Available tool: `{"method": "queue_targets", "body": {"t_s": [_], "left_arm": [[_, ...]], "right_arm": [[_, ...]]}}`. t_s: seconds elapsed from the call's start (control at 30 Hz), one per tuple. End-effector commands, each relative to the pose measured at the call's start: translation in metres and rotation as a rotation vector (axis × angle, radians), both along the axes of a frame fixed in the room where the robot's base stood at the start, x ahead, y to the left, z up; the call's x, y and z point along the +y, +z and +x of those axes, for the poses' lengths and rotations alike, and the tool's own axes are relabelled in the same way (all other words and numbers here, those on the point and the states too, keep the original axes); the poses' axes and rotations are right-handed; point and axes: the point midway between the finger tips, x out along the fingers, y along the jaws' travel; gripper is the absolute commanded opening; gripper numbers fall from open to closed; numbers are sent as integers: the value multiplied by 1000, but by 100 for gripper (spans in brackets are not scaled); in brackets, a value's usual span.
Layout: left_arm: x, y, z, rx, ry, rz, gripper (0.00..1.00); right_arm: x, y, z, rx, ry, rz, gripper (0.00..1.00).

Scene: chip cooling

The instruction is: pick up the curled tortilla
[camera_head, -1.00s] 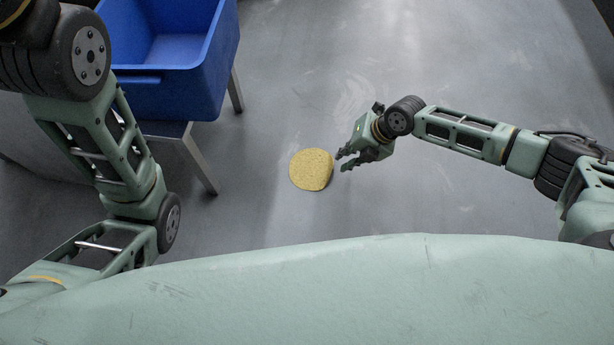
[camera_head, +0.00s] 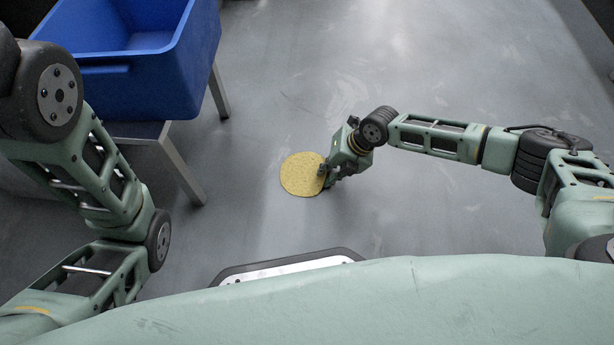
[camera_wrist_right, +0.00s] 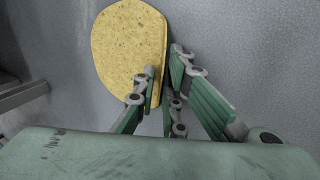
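The tortilla (camera_head: 300,174) is a round yellow, speckled disc in the middle of the head view, over the grey floor. It also shows in the right wrist view (camera_wrist_right: 127,45), at upper left, with its right edge running between the fingers. My right gripper (camera_head: 325,176) is at the tortilla's right edge. In the right wrist view its fingers (camera_wrist_right: 165,75) are close together, one over the tortilla's face and one past its edge, pinching it. The curl hardly shows from above. My left arm is at the left of the head view, with its gripper out of view.
A blue tub (camera_head: 140,75) sits on a small table (camera_head: 170,160) with metal legs at upper left. The grey floor (camera_head: 400,60) around the tortilla and to the right is clear.

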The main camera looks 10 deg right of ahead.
Motion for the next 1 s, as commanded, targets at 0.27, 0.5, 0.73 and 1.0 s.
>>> {"method": "queue_targets", "body": {"t_s": [0.27,0.5,0.73,1.0], "left_arm": [[0,0,0,0,0,0,27],[0,0,0,0,0,0,27],[0,1,0,0,0,0,27],[0,17,0,1,0,0,27]], "right_arm": [[1,0,1,-1,0,1,6],[0,0,1,-1,0,0,0],[0,1,1,-1,0,0,0],[0,20,1,-1,0,0,0]]}}
